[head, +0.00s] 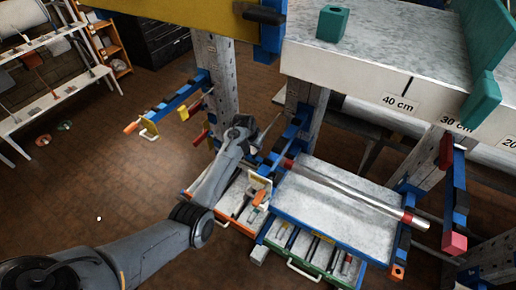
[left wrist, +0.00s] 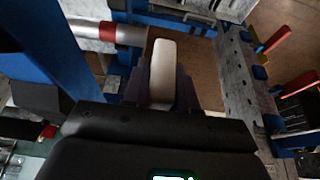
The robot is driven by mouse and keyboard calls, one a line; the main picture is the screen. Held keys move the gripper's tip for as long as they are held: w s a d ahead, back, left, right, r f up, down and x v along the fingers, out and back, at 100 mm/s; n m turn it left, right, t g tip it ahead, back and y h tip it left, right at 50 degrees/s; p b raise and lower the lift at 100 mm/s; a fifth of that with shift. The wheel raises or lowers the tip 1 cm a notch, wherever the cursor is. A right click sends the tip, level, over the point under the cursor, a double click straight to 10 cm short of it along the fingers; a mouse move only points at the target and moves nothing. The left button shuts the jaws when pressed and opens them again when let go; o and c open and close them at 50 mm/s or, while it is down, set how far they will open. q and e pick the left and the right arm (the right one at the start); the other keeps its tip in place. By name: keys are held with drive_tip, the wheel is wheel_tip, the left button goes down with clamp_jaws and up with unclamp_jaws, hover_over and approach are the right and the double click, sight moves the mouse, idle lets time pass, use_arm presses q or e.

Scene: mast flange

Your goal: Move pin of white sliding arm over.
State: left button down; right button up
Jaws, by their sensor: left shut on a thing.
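My left arm reaches in from the lower left in the head view, and my left gripper (head: 258,138) is beside a perforated grey upright at the left end of the blue-framed bench. In the left wrist view, my left gripper (left wrist: 162,92) is shut on a pale, round-ended bar (left wrist: 163,66) between its dark fingers. This looks like part of the white sliding arm. I cannot make out its pin in either view. My right gripper is not in view.
A silver tube (head: 350,190) with red bands lies across the grey bench top (head: 330,215). Drawers with tools (head: 308,258) sit below it. A blue bar with hooks (head: 172,103) juts left from the upright (head: 214,70). A marked shelf (head: 350,85) overhangs. Brown floor (head: 90,190) is open at left.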

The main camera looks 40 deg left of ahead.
use_arm(q)
drive_tip(key=c, duration=1.2)
unclamp_jaws()
drive_tip(key=shift+c, duration=0.2)
drive_tip(key=shift+o, duration=1.4)
drive_tip(key=shift+w, duration=0.15)
drive_tip(key=shift+r, duration=0.45)
drive_tip(key=v, duration=1)
drive_tip(key=shift+s+f, duration=0.1)
drive_tip(key=shift+s, duration=0.15)
